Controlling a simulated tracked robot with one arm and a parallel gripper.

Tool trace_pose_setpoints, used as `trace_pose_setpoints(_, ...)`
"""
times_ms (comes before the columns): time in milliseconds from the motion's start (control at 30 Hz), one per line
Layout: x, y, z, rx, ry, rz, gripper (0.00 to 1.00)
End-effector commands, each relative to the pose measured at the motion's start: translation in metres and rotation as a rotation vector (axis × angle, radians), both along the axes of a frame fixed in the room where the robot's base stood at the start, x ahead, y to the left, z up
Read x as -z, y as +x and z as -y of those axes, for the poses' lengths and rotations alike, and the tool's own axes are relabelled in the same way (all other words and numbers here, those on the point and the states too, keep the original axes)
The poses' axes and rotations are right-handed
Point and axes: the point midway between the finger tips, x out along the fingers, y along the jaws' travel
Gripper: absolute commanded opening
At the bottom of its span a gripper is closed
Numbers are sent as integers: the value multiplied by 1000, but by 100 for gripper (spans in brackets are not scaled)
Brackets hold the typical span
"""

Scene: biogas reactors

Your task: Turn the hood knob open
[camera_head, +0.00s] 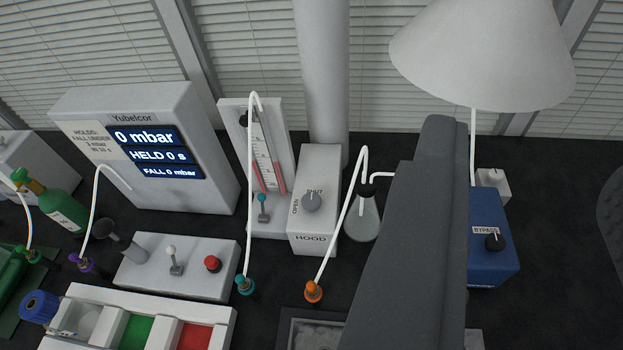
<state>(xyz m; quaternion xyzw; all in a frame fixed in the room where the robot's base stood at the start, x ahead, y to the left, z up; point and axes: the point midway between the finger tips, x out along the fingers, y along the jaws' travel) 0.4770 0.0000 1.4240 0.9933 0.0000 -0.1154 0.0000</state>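The hood box (316,225) is a white block labelled HOOD, standing mid-table in front of a wide grey pipe. Its round grey knob (312,202) sits on the top face, with OPEN printed on its left and SHUT above it. The knob appears to point towards SHUT, though its mark is small. A dark grey part of mine, seemingly my gripper (437,130), rises from the bottom edge right of the hood box. It is apart from the knob in the picture. Its fingers cannot be told apart, and I see nothing held.
A flask (362,218) with a white tube stands right of the hood box. A tube gauge (262,150) stands left, beside a display (150,140) reading 0 mbar. An orange-capped tube fitting (313,291) is in front. A blue BYPASS box (490,225) is at right.

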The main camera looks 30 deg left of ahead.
Motion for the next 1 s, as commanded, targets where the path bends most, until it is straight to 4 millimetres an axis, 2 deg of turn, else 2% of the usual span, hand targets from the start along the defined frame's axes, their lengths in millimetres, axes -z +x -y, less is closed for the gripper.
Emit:
trace_pose_setpoints(367,0,0,0,0,0,0,36)
trace_pose_setpoints(433,0,0,0,0,1,-1,53)
trace_pose_setpoints(467,0,1,0,1,2,-3,57)
trace_pose_setpoints(567,0,9,-2,11,11,-24,57)
trace_pose_setpoints(767,17,55,-16,69,69,-154,57)
trace_pose_setpoints(1000,64,119,-58,167,152,-362,57)
